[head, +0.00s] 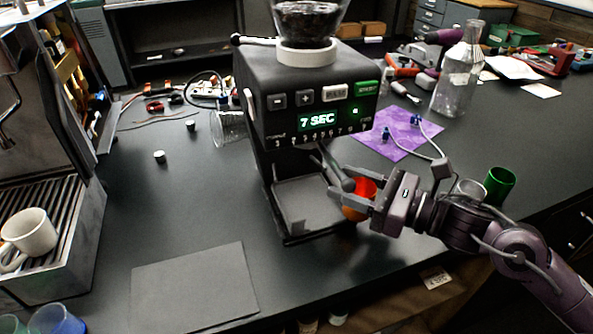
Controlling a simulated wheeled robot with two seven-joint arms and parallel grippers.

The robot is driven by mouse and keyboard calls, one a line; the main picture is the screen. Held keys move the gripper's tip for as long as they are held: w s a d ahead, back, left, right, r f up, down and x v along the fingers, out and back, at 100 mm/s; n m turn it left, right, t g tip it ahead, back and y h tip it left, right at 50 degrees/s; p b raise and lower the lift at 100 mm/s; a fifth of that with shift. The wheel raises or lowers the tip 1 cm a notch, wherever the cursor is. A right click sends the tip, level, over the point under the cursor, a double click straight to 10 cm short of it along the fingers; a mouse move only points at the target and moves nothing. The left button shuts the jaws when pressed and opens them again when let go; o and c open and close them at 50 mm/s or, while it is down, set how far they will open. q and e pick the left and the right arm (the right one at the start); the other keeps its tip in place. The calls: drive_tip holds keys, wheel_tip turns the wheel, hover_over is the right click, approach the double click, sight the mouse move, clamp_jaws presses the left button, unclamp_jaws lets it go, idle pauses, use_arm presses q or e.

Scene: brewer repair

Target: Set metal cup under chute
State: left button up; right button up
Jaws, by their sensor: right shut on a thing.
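A shiny orange-red cup (362,193) is between the fingers of my right gripper (350,187), which is shut on it. The cup is at the right front side of the black grinder (312,100), beside the chute (335,168) and above the right edge of the grinder's base tray (300,206). The fingers hide part of the cup. The base tray looks empty. A silver cup (470,189) and a green cup (499,184) stand on the counter behind my right arm. My left gripper is not in view.
An espresso machine (75,215) with a white mug (30,232) stands at the left. A dark flat mat (195,288) lies in front of the grinder. A glass bottle (459,80) and a purple sheet (398,138) are at the right.

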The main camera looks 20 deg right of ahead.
drive_tip(key=p+x, duration=0.1)
drive_tip(key=x, duration=0.6)
drive_tip(key=shift+w+a+r, duration=0.1)
drive_tip(key=shift+w+a, duration=0.05)
drive_tip(key=shift+w+a+f+p, duration=0.2)
drive_tip(key=shift+w+a+p, duration=0.15)
drive_tip(key=shift+w+a, duration=0.25)
drive_tip(key=shift+w+a+f+p, duration=0.25)
drive_tip(key=shift+w+a+p, duration=0.1)
drive_tip(key=shift+w+a, duration=0.2)
drive_tip(key=shift+d+f, duration=0.1)
drive_tip(key=shift+f, duration=0.25)
drive_tip(key=shift+f, duration=0.1)
drive_tip(key=shift+f, duration=0.15)
drive_tip(key=o, duration=1.1)
